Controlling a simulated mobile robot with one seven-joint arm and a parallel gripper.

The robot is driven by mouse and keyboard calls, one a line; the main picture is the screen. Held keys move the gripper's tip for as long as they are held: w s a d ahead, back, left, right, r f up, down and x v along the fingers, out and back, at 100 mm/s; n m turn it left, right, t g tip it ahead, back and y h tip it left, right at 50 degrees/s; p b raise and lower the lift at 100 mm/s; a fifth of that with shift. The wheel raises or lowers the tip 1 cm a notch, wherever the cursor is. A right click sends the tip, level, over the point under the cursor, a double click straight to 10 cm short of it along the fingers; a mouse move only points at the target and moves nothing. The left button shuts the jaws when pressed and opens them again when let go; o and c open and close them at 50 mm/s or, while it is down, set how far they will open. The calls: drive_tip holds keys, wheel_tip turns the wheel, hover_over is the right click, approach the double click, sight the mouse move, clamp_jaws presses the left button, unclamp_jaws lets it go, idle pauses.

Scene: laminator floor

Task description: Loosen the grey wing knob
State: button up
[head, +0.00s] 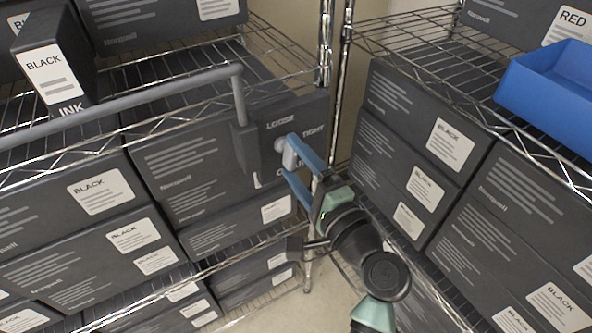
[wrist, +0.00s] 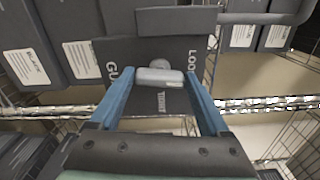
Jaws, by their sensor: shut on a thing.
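The grey wing knob (head: 288,152) sits on a dark panel (head: 252,138) at the front of the left shelf rack. The panel bears the words LOOSE and TIGHT; another word is partly hidden. My gripper (head: 289,158), with blue fingers, reaches it from the lower right and is shut on the knob. In the wrist view the knob (wrist: 160,77) is a pale grey bar lying crosswise between my gripper's fingers (wrist: 160,84), with its round hub behind it. TIGHT reads just below the bar, and LOO shows at the right.
A grey bar (head: 130,98) runs left from the panel along the shelf front. Dark labelled boxes (head: 100,190) fill the left rack, and more boxes (head: 425,150) fill the right rack. A blue bin (head: 550,85) stands at the upper right. A narrow floor gap lies between the racks.

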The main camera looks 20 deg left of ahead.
drive_tip(key=shift+f+n+b, duration=0.2)
drive_tip(key=shift+n+b, duration=0.25)
drive_tip(key=shift+n, duration=0.25)
drive_tip(key=o, duration=1.2)
drive_tip(key=shift+r, duration=0.1)
drive_tip(key=shift+d, duration=0.1)
drive_tip(key=b+v, duration=0.1)
drive_tip(key=v, duration=1.2)
